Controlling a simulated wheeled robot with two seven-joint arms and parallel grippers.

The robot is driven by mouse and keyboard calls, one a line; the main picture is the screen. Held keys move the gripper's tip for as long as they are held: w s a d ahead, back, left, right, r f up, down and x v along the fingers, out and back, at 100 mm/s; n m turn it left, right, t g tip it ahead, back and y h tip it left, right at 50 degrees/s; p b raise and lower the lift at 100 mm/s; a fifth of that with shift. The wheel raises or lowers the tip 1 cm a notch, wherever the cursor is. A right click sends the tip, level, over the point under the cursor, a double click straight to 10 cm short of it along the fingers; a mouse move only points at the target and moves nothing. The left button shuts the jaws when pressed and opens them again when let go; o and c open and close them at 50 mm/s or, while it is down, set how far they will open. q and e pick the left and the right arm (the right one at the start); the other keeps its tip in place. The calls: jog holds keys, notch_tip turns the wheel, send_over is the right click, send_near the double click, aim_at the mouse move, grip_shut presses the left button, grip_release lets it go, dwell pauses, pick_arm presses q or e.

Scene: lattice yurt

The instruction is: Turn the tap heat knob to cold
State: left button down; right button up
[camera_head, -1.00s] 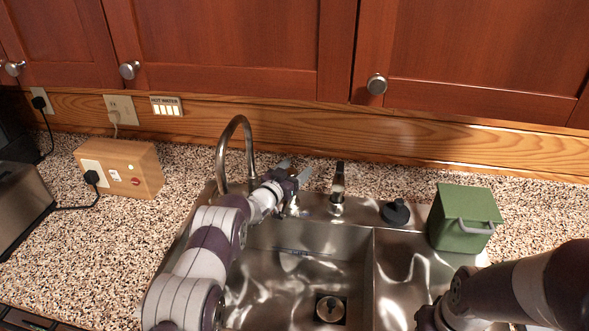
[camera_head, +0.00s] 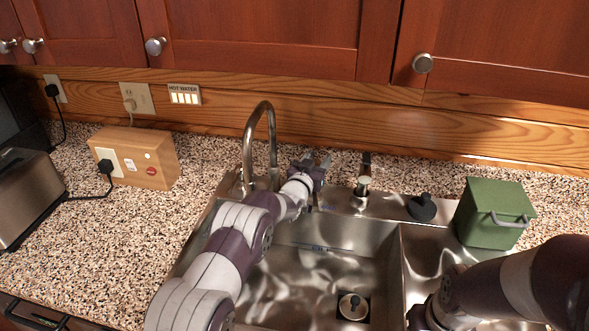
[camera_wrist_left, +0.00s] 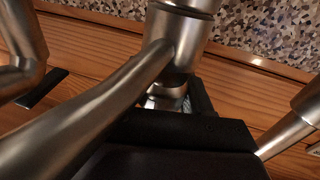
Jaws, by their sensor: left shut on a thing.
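The curved metal tap (camera_head: 247,150) stands at the back left of the sink. My left gripper (camera_head: 318,165) is just right of the tap at the sink's back edge. It is shut on a metal part of the tap, which I take to be the heat knob; in the head view the gripper hides it. In the left wrist view, the dark fingers (camera_wrist_left: 185,130) close around the lower end of a shiny metal cylinder (camera_wrist_left: 180,40) with a slanting metal arm. The knob's setting cannot be read.
A HOT WATER panel (camera_head: 184,95) with several lit bars is on the wooden backsplash. A short metal fixture (camera_head: 363,182), a black stopper (camera_head: 422,208) and a green box (camera_head: 494,215) stand right of the gripper. A wooden box (camera_head: 150,160) and toaster (camera_head: 30,195) are left.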

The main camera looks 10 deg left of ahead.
pick_arm(q)
jog(key=shift+f+n+y+b, duration=0.4)
jog(key=shift+n+y+b, duration=0.2)
jog(key=shift+y+b, duration=0.35)
pick_arm(e)
jog(key=f, duration=0.1)
jog(key=a+f, duration=0.1)
jog(key=f, duration=0.1)
jog(key=shift+w+f, duration=0.1)
pick_arm(q)
jog(key=shift+a+r+n+t+y+b, duration=0.15)
jog(key=shift+n+t+y+b, duration=0.15)
jog(key=shift+n+y+b, duration=0.55)
pick_arm(e)
jog(key=shift+f, duration=0.55)
pick_arm(q)
jog(key=shift+a+r+n+y, duration=0.15)
jog(key=shift+n+y, duration=0.4)
jog(key=shift+y, duration=0.75)
pick_arm(e)
jog(key=shift+f, duration=0.15)
pick_arm(q)
jog(key=c, duration=0.6)
grip_release()
jog(key=shift+w, duration=0.1)
pick_arm(e)
jog(key=shift+w, duration=0.1)
